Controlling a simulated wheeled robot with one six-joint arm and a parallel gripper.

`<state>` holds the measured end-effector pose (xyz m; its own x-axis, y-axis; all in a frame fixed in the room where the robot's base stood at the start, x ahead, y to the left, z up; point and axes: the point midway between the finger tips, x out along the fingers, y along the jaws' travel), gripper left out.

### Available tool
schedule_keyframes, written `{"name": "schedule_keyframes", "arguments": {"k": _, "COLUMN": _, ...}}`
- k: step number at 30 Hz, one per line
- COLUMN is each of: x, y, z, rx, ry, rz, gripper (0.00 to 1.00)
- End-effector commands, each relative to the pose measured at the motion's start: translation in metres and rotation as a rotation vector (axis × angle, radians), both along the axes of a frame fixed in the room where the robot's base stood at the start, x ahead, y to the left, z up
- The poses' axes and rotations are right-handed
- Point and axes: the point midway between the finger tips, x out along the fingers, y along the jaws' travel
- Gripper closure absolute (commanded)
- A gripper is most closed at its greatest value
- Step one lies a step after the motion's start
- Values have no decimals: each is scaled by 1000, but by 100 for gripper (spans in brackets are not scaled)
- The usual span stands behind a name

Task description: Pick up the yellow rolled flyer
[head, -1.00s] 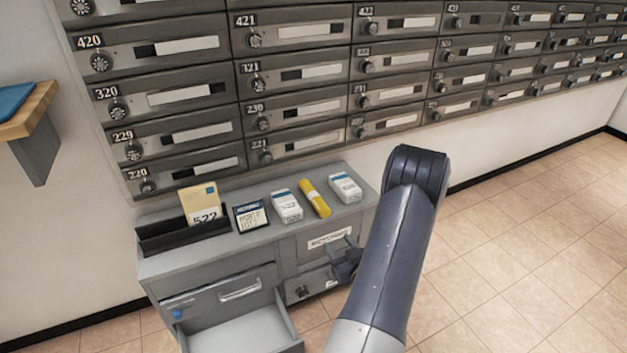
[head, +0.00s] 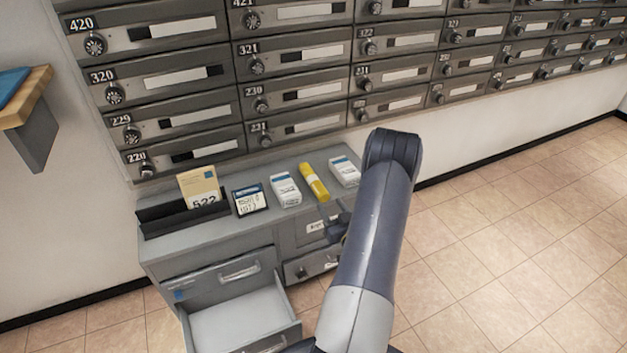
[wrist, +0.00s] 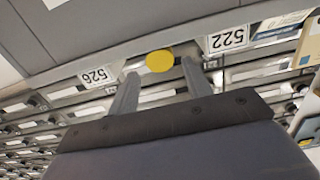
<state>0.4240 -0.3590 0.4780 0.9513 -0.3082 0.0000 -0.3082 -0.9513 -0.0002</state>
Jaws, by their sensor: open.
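The yellow rolled flyer (head: 314,182) lies on top of the grey cabinet (head: 240,240), between two small white boxes. In the wrist view its round yellow end (wrist: 159,61) faces the camera and shows between and just beyond the fingertips. My gripper (wrist: 160,72) is open and empty, its two fingers apart on either side of that end. In the head view my gripper (head: 333,214) is at the cabinet's front edge, just in front of the flyer's near end and partly hidden by my arm. I cannot tell any contact.
A white box (head: 285,190) stands left of the flyer and another (head: 344,171) right of it. A dark-blue labelled box (head: 249,200) and a black tray (head: 160,222) with a tan envelope (head: 198,184) are farther left. An open drawer (head: 240,322) juts out below. Mailboxes line the wall behind.

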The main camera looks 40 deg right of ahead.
Motion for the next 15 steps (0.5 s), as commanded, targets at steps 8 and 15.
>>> {"name": "schedule_keyframes", "arguments": {"k": 8, "x": 32, "y": -9, "z": -2, "rx": -3, "ry": -1, "rz": 2, "gripper": 53}}
{"name": "schedule_keyframes", "arguments": {"k": 15, "x": 47, "y": -15, "z": -1, "rx": -1, "ry": 0, "rz": 1, "gripper": 53}}
